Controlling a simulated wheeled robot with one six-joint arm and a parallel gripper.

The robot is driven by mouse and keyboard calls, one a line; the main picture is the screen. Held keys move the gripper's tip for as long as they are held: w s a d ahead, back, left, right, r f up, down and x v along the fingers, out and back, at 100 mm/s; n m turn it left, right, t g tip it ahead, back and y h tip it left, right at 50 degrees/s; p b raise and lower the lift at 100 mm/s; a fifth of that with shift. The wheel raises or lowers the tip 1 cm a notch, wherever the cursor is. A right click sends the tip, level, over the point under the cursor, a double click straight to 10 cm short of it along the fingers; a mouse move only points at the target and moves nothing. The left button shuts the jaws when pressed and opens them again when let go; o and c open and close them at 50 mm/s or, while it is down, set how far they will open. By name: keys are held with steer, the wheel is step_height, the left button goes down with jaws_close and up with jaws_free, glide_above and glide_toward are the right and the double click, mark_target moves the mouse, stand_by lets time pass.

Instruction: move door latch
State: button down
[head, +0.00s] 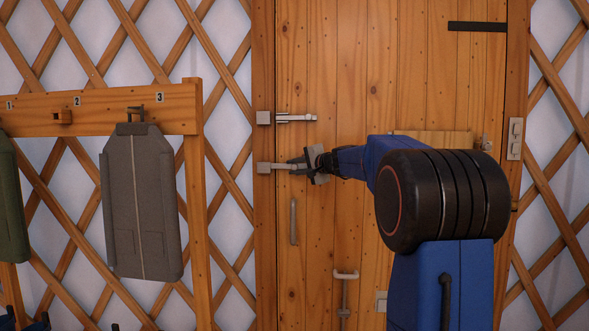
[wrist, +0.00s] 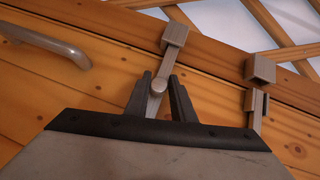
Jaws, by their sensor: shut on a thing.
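The wooden door (head: 350,90) has two sliding latches near its left edge. The lower latch (head: 282,166) has a grey bar that reaches left to its square keeper (head: 263,167) on the frame. My gripper (head: 310,162) is at the right end of this bar. The bar runs up to the keeper (wrist: 175,36). The upper latch (head: 297,118) also shows in the wrist view (wrist: 255,100), close to its own keeper (wrist: 261,69).
A vertical door handle (head: 293,221) is below the lower latch. A lower bolt with a pale handle (head: 345,275) is near the door's bottom. A wooden rack (head: 100,105) with a hanging grey garment bag (head: 145,205) stands left of the door. Lattice wall flanks the door.

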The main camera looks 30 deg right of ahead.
steer(key=shift+r, duration=0.3)
steer(key=shift+s+d+r+m+t+y, duration=0.1)
steer(key=shift+r+m+t+y, duration=0.1)
steer(key=shift+r+m+t, duration=0.35)
steer(key=shift+s+d+r+m+t+y, duration=0.1)
steer(key=shift+r+m+t+y, duration=0.1)
steer(key=shift+r+m+t, duration=0.35)
steer(key=shift+s+d+r+m+t, duration=0.2)
steer(key=shift+r+m+t, duration=0.2)
steer(key=shift+r+m, duration=0.15)
steer(key=shift+s+d+r+m+t, duration=0.1)
steer(key=shift+d+r+m+t, duration=0.1)
steer(key=shift+r+m+t, duration=0.25)
steer(key=shift+s+d+r+m+t, duration=0.1)
steer(key=shift+d+r+m+t, duration=0.1)
steer(key=shift+r+m+t, duration=0.25)
steer(key=shift+r, duration=0.2)
steer(key=c, duration=1.6)
jaws_free()
steer(key=shift+c, duration=0.2)
steer(key=shift+o, duration=0.3)
steer(key=shift+f, duration=0.1)
steer(key=v, duration=1.7)
steer(key=shift+s, duration=0.25)
